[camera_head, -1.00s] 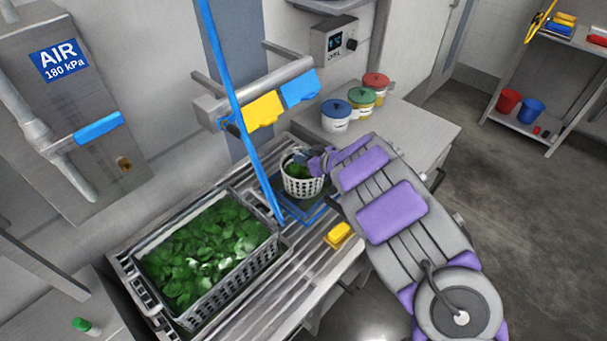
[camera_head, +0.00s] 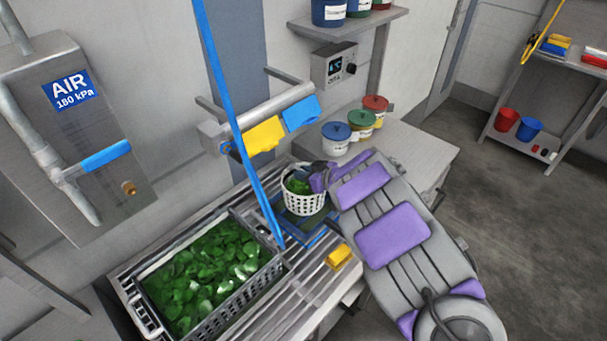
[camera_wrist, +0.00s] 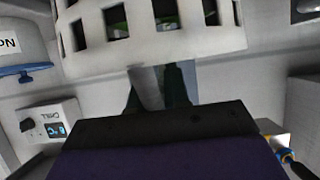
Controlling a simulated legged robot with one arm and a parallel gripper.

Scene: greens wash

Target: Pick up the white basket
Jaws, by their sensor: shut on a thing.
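The white basket (camera_head: 304,203) is a small, round, slotted tub with green leaves inside, at mid-picture in the head view. It looks upright, over a blue-edged square stand (camera_head: 322,236) on the slatted bench. I cannot tell clearly whether its base is clear of the stand. My gripper (camera_head: 319,177) is at the right side of the basket's rim, shut on it. In the wrist view the basket's slotted wall and plain rim (camera_wrist: 150,45) fill the top, with the dark fingers (camera_wrist: 160,85) reaching it. The fingertips are partly hidden.
A dark crate of leaves (camera_head: 238,305) stands left of the basket. A blue upright hose (camera_head: 240,110) runs close by its left. A yellow block (camera_head: 339,256) lies in front. Lidded tubs (camera_head: 336,138) stand behind on the counter. A bar with cloths (camera_head: 265,134) hangs above.

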